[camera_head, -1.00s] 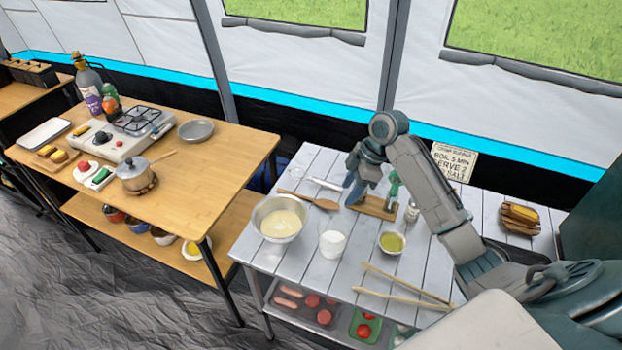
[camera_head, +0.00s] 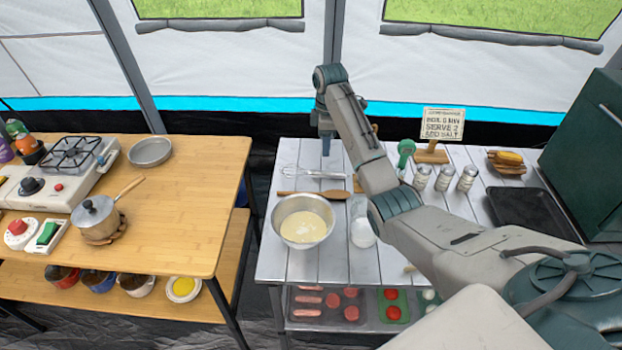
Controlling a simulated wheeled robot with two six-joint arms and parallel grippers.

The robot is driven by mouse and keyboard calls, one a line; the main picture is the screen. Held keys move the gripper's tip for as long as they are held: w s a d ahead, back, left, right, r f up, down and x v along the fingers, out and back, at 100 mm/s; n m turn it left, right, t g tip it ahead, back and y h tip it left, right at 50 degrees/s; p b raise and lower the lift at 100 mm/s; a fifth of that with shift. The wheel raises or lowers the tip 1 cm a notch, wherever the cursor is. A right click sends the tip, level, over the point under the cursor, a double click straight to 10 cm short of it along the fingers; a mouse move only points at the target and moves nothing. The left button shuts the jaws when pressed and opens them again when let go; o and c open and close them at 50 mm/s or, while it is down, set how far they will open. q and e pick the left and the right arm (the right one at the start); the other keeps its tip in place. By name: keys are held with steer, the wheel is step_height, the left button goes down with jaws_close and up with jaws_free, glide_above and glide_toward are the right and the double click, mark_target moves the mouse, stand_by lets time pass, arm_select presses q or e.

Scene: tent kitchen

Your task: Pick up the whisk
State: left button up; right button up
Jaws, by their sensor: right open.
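The whisk (camera_head: 312,173) is a thin, pale metal one lying flat near the back left of the grey slatted table (camera_head: 268,265). My right gripper (camera_head: 326,148) hangs pointing down just above and behind the whisk's right part. It is open, seen nearly edge-on, with nothing visible between its fingers. Whether a finger touches the whisk is hard to tell. My left gripper is out of view.
A wooden spoon (camera_head: 330,194) lies just in front of the whisk. A steel bowl of batter (camera_head: 303,221) and a white cup (camera_head: 362,235) stand nearer. Several shakers (camera_head: 444,178) and a sign (camera_head: 442,124) stand to the right.

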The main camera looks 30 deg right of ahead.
steer(key=p, duration=0.1)
glide_above(328, 172)
steer(key=f, duration=0.4)
steer(key=shift+w+d+f, duration=0.25)
steer(key=shift+f, duration=0.45)
steer(key=shift+a+f, duration=0.15)
steer(key=shift+f, duration=0.05)
steer(key=f, duration=0.1)
steer(key=f+p, duration=0.1)
steer(key=f, duration=0.1)
steer(key=f+p, duration=0.1)
steer(key=shift+s+a+f, duration=0.1)
steer(key=shift+s+f, duration=0.1)
steer(key=shift+s, duration=0.15)
steer(key=shift+f, duration=0.25)
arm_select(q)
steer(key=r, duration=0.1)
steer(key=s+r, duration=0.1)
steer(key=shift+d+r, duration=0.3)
arm_select(e)
steer(key=shift+w, duration=0.1)
steer(key=shift+c, duration=0.8)
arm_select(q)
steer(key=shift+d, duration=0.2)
arm_select(e)
jaws_close()
